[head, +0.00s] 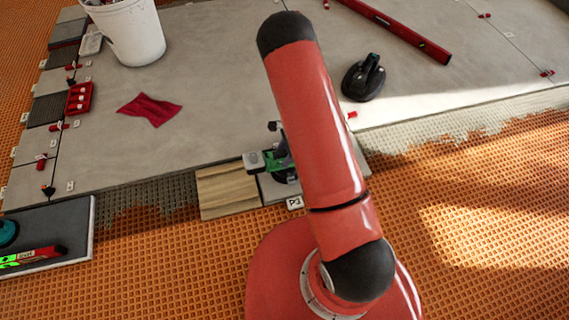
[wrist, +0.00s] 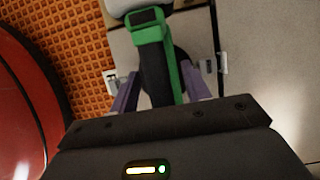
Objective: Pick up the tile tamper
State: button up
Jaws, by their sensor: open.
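The tile tamper, a green and black tool with a pale grey block at one end, stands at the tile edge in the head view (head: 276,160), partly hidden by my arm. In the wrist view its green and black handle (wrist: 166,70) runs between the two purple fingers of my gripper (wrist: 160,90). The fingers are open, one on each side of the handle. I cannot tell whether either touches it. In the head view my gripper (head: 284,150) is mostly hidden behind my red arm.
A wood-look tile (head: 228,191) lies left of the tamper. A black tool with a handle (head: 364,78), a red level (head: 402,35), a red cloth (head: 150,108) and a white bucket (head: 130,35) rest on the large grey tiles. Orange matting (head: 480,210) covers the near floor.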

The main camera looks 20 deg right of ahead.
jog(key=shift+f, duration=0.2)
jog(key=shift+c, duration=0.2)
jog(key=shift+r, duration=0.1)
grip_shut()
